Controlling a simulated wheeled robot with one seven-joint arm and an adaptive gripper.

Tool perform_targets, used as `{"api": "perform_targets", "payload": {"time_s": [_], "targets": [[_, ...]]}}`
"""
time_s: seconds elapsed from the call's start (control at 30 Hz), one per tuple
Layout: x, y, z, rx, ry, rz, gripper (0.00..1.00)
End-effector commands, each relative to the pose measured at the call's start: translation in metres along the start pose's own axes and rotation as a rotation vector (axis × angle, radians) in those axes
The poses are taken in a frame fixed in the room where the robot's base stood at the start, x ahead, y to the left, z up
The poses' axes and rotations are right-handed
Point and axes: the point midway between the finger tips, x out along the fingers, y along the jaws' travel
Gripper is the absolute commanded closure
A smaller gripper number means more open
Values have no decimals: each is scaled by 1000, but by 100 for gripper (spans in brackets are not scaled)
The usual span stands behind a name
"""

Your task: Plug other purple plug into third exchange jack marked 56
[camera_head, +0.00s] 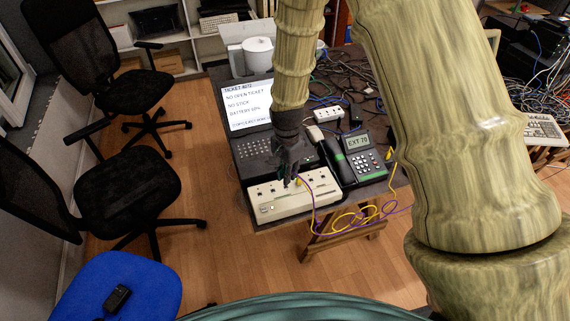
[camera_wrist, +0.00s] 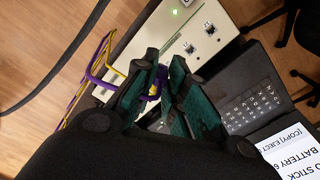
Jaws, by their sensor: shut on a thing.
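The cream exchange box (camera_head: 305,200) sits at the front edge of the table, with several dark jacks along its top. Its face also shows in the wrist view (camera_wrist: 232,15), with a lit green light and small square jacks; their marks are too small to read. My gripper (camera_head: 288,182) is over the middle of the box, pointing down. In the wrist view my gripper's teal fingers (camera_wrist: 165,62) are shut on a purple plug (camera_wrist: 154,91), mostly hidden between them. The purple cable (camera_wrist: 97,65) trails off left. Whether the plug touches a jack is hidden.
A black phone (camera_head: 362,165) reading EXT 70 stands right of the box. Behind it are a dark keyboard unit (camera_head: 253,152) and a white screen (camera_head: 240,105). A yellow cable (camera_head: 345,217) loops over the front edge beside the purple one. Chairs stand left on open floor.

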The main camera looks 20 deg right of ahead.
Motion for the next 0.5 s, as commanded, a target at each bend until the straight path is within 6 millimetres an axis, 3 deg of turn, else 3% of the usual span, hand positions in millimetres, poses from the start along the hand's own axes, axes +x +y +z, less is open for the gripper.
{"api": "perform_targets", "payload": {"time_s": [0.5], "targets": [[7,-13,-11,1082,0,-3,100]]}}
